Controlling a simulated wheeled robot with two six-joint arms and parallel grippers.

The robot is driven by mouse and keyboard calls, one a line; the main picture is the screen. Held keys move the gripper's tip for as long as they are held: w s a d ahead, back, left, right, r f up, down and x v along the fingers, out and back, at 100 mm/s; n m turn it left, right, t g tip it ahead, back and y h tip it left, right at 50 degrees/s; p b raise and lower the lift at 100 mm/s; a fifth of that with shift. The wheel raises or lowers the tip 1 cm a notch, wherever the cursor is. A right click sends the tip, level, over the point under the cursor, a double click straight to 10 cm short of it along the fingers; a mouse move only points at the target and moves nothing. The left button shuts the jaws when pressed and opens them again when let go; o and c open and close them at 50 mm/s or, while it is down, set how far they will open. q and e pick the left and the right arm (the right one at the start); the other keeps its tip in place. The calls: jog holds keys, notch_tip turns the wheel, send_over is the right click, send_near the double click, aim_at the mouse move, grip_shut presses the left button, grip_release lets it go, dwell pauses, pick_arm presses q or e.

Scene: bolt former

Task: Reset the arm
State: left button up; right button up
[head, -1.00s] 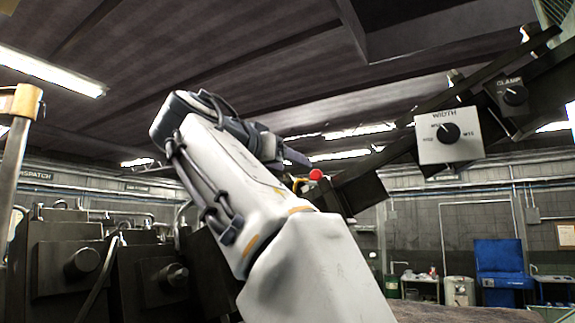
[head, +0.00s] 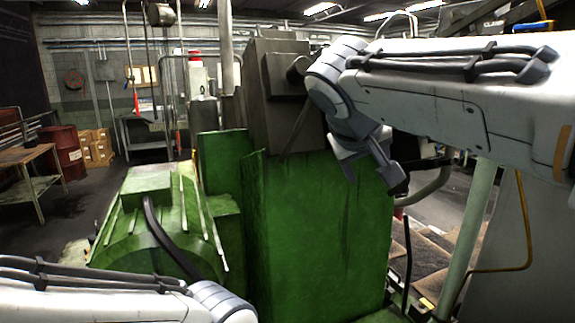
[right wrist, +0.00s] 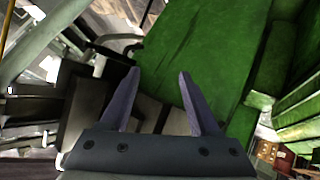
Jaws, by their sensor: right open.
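My right arm (head: 450,85) is white and grey with black cables and comes in from the right in the head view. Its dark gripper (head: 398,183) points downward at the right edge of a green machine housing (head: 315,230). In the right wrist view the gripper (right wrist: 160,76) has its two fingers apart, with nothing between them. Behind the fingers are the green housing and dark machine parts. My left arm (head: 100,303) shows only at the bottom left of the head view. Its gripper is outside the picture.
A green motor-like unit (head: 155,225) with a black hose stands left of the housing. A pale pipe (head: 468,235) and a yellow line (head: 528,225) run below my right arm. A table (head: 30,158), a red drum (head: 64,150) and open floor lie at far left.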

jog(key=s+a+f+n+g+y+b, duration=0.1)
jog(key=s+a+f+n+g+y, duration=0.15)
jog(key=s+f, duration=0.45)
jog(key=s+a+f+n+g+y+b, duration=0.15)
jog(key=a+f, duration=0.25)
jog(key=f, duration=0.7)
jog(key=s+a+f+n+g+y+b, duration=0.1)
jog(key=s+f+g, duration=0.3)
jog(key=s+f, duration=1.1)
jog(key=s+a, duration=0.1)
jog(key=s, duration=0.1)
jog(key=shift+s+a+f+y+b, duration=0.15)
jog(key=shift+s+a+y+b, duration=0.15)
jog(key=shift+s+b, duration=0.1)
jog(key=shift+w, duration=0.1)
